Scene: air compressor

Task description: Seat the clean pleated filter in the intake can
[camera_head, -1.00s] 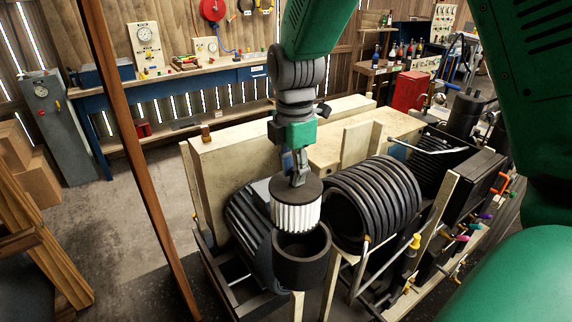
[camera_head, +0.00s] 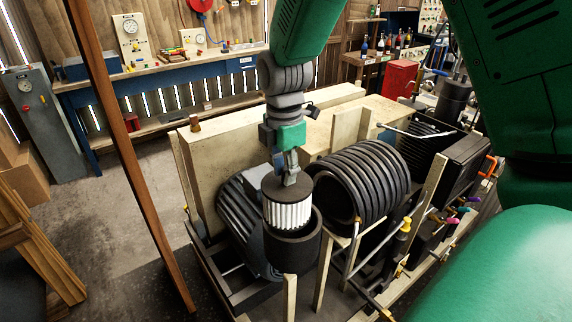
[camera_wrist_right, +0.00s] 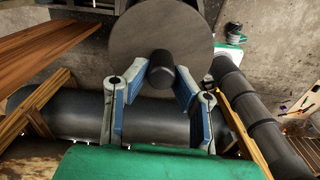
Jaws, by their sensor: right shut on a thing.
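The pleated filter (camera_head: 288,214) has white pleats and a dark round cap. It stands roughly upright in the mouth of the dark intake can (camera_head: 293,252), its lower end hidden behind the can's front rim. Pleats still show above the rim. My right gripper (camera_head: 290,177) is above the filter, shut on the knob of its cap. In the right wrist view the cap (camera_wrist_right: 160,25) is a big grey disc, and the fingers of the gripper (camera_wrist_right: 160,80) flank its dark knob. The can's inside is hidden. My left gripper is not in view.
A ribbed black cylinder (camera_head: 362,185) stands close to the can's right. A pale block (camera_head: 222,170) lies behind it. A wooden post (camera_head: 128,150) rises at the left. Pipes and a yellow-topped valve (camera_head: 405,225) are at the right. Open floor (camera_head: 90,225) lies at the left.

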